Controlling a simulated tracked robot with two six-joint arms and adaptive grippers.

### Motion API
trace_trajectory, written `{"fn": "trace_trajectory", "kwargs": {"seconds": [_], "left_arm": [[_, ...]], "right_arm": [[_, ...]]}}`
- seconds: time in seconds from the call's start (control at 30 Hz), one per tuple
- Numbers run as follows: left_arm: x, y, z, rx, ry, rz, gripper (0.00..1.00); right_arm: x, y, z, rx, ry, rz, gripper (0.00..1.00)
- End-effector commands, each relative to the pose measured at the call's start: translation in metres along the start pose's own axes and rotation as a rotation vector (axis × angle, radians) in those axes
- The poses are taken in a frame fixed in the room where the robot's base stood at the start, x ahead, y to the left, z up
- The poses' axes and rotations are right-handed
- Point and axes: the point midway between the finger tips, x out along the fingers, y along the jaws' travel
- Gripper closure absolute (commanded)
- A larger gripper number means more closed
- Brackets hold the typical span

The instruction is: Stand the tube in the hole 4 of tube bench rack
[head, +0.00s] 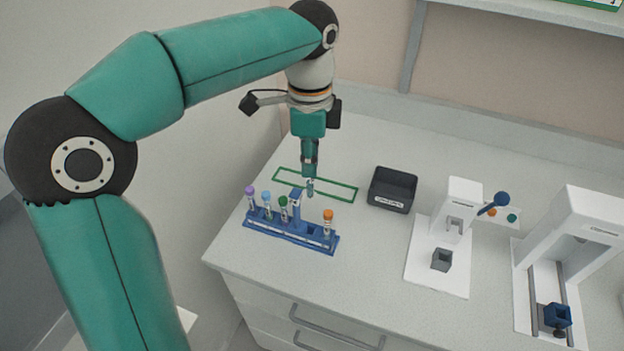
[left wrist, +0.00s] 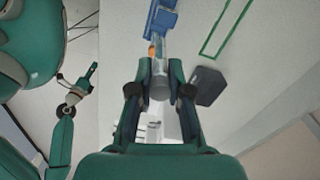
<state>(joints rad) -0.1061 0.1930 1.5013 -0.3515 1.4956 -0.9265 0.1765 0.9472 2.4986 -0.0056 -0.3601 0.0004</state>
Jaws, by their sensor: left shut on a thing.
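My left gripper (head: 310,168) is shut on a clear tube (head: 310,188) and holds it upright above the bench, behind the rack. In the left wrist view the tube (left wrist: 160,82) sits between the fingertips. The blue tube bench rack (head: 262,229) stands near the front left edge of the bench. Tubes with purple, light blue and green caps stand in its left part, and an orange-capped tube (head: 328,224) at its right end. A stretch between the green and orange caps has no tube. A small arm part, which looks like my right gripper (left wrist: 92,72), shows unclearly.
A green outline (head: 343,190) is marked on the bench behind the rack. A black box (head: 393,188) stands right of it. Two white devices (head: 464,210) (head: 590,225) stand further right. The bench between rack and box is clear.

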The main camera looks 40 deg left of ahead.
Motion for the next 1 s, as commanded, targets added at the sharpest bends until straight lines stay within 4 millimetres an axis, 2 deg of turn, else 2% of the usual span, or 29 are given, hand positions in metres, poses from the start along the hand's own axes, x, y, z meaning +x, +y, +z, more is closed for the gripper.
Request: {"fn": "trace_trajectory", "kwargs": {"seconds": [0.1,0.37,0.73,1.0], "left_arm": [[0.017,0.000,0.000,0.001,0.000,0.000,1.00],[0.045,0.000,-0.001,0.002,0.000,0.000,1.00],[0.061,-0.001,-0.002,0.004,0.001,-0.001,1.00],[0.083,-0.001,-0.003,0.005,0.001,-0.001,1.00]], "right_arm": [[0.013,0.005,0.000,0.000,0.000,0.000,0.60],[0.034,0.012,0.000,0.000,0.000,0.000,0.60],[0.046,0.017,0.000,0.000,0.000,0.000,0.60],[0.067,0.024,-0.001,0.000,0.000,0.000,0.60]]}}
